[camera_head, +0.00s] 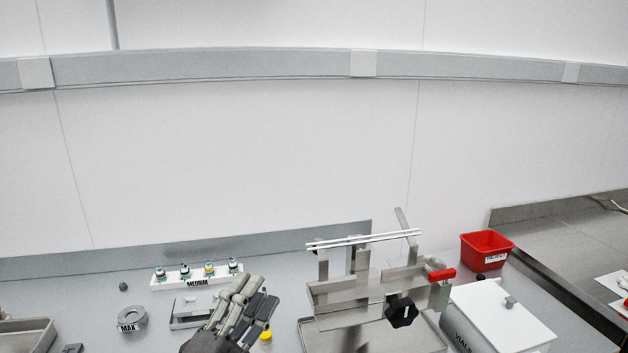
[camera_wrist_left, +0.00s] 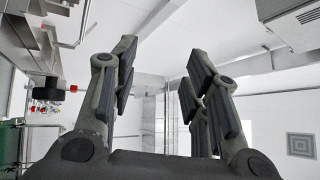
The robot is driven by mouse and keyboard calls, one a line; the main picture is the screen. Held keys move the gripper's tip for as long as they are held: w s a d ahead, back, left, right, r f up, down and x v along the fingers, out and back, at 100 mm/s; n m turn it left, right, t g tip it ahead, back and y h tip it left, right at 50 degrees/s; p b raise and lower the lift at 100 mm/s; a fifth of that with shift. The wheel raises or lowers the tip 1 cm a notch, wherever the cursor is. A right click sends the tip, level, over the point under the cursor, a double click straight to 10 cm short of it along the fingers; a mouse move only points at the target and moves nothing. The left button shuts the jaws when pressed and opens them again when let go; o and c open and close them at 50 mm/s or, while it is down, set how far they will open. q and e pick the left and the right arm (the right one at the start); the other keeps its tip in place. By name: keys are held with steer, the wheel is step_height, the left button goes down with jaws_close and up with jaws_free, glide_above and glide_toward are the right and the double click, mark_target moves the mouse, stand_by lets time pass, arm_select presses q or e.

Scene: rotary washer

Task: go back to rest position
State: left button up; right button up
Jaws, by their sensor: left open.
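My left gripper (camera_head: 243,310) rises from the bottom edge of the head view, over the table in front of a small metal bracket. In the left wrist view my left gripper (camera_wrist_left: 160,95) has its two fingers spread apart, with nothing between them. My right gripper is not in either view.
A metal fixture (camera_head: 370,285) with a black knob and red handle stands right of my gripper. A white rack (camera_head: 197,275) marked MEDIUM, a MAX ring (camera_head: 132,318), a white-lidded box (camera_head: 502,316) and a red bin (camera_head: 486,250) stand around.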

arm_select(q)
steer(key=s+a+f+n+g+y, duration=0.45)
steer(key=f+n, duration=0.25)
steer(key=f, duration=0.3)
steer(key=s+a+f+n+g+y, duration=0.3)
steer(key=a+f+n+y, duration=0.3)
steer(key=f+n, duration=0.25)
steer(key=s+f+n+g, duration=0.2)
steer(key=s+f+g, duration=0.35)
steer(key=s, duration=0.45)
steer(key=s+f+n+g, duration=0.2)
steer(key=s+f+g, duration=0.2)
steer(key=s+f, duration=0.45)
step_height(320, 180, down, 25)
steer(key=s, duration=0.3)
steer(key=s+a+f+m+g, duration=0.1)
steer(key=s+a+f+g, duration=0.1)
steer(key=s+f, duration=1.4)
steer(key=shift+s+a+h, duration=0.25)
steer(key=shift+a+h, duration=0.1)
steer(key=shift+a, duration=0.05)
